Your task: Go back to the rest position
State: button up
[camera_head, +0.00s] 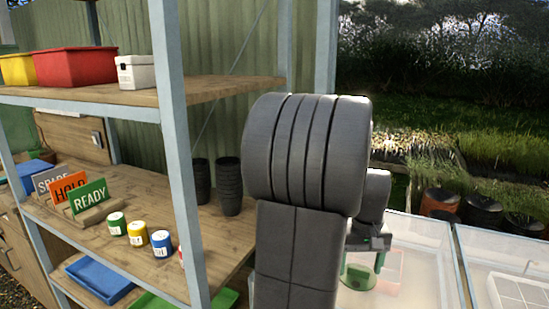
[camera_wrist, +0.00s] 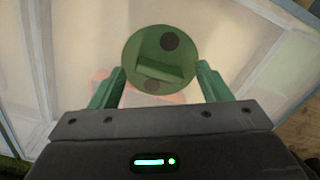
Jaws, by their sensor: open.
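My gripper (camera_head: 364,262) hangs at the right of the head view, fingers pointing down over a pale glazed frame. In the wrist view its two green fingers (camera_wrist: 161,88) stand wide apart, and the gripper is open. A round green object (camera_wrist: 136,52) with two dark round spots and a raised bar shows between and beyond the fingertips. The same green object (camera_head: 357,279) shows below the gripper in the head view. I cannot tell how far the fingertips are from it. My arm hides part of the middle of the head view.
A shelf unit (camera_head: 177,150) stands at left, holding READY (camera_head: 89,197), HOLD (camera_head: 68,188) and SPARE signs, several small jars (camera_head: 137,232) and black pot stacks (camera_head: 229,186). A red bin (camera_head: 75,67) is on top. Dark pots (camera_head: 481,211) stand behind the glazed frames (camera_head: 435,262).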

jog(key=n+b, duration=0.2)
jog(key=n, duration=0.3)
jog(key=shift+f+n, duration=0.1)
jog(key=shift+n, duration=0.2)
notch_tip(320, 180, up, 7)
jog(key=shift+f, duration=0.1)
jog(key=shift+r, duration=0.85)
